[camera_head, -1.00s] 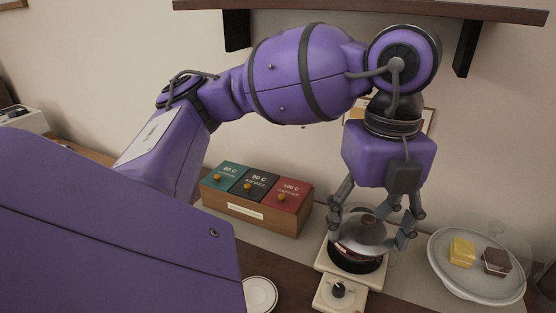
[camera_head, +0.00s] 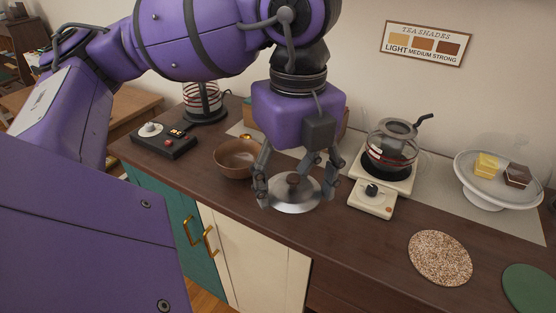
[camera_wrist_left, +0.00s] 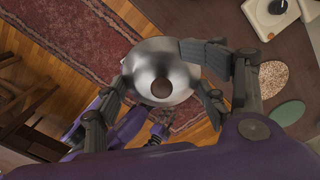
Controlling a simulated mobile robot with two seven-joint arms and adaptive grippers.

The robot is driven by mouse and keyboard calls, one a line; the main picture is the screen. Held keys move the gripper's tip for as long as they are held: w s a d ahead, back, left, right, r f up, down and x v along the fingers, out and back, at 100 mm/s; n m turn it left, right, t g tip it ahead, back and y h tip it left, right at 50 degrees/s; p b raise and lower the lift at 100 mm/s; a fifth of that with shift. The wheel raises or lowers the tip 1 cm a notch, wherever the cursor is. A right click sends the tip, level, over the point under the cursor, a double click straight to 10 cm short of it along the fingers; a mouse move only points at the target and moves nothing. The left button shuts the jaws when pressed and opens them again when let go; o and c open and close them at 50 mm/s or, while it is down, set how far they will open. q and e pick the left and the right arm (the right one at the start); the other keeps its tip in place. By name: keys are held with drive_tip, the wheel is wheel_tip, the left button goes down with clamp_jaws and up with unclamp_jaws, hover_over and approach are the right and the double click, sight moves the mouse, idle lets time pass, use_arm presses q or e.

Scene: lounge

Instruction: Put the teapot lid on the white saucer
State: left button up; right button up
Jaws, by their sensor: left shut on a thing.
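The teapot lid (camera_head: 296,194) is a shiny metal disc with a brown knob. My left gripper (camera_head: 294,190) is shut on it and holds it level, knob up, over the front part of the counter. The lid (camera_wrist_left: 160,72) also shows between the fingers in the left wrist view, with floor and rug behind it. The white saucer does not show now; the lid and gripper may hide it, but I cannot tell. A purple part with dark finger-like ends low in the left wrist view may be my right gripper (camera_wrist_left: 159,130); its state is unclear.
The open glass teapot (camera_head: 390,150) stands on a cream burner (camera_head: 398,184) right of the lid. A brown bowl (camera_head: 232,160) is close behind left. A cake stand (camera_head: 490,195), a speckled mat (camera_head: 440,258) and a green mat (camera_head: 527,287) are further right. The counter's front edge is near.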

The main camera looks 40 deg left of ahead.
use_arm(q)
drive_tip(key=shift+f, duration=0.1)
drive_tip(key=w+a+f, duration=0.2)
drive_tip(key=w+f, duration=0.1)
drive_tip(key=w+a+f, duration=0.3)
drive_tip(key=w, duration=0.1)
drive_tip(key=w+a+f, duration=0.2)
drive_tip(key=w, duration=0.1)
drive_tip(key=shift+w+a+f, duration=0.2)
drive_tip(key=shift+w+f, duration=0.2)
drive_tip(key=shift+w+a+f, duration=0.2)
drive_tip(key=shift+w+f, duration=0.05)
drive_tip(key=shift+f, duration=0.2)
drive_tip(key=shift+w+a+f, duration=0.1)
drive_tip(key=shift+f, duration=1.5)
drive_tip(key=shift+f, duration=0.2)
drive_tip(key=o, duration=1.2)
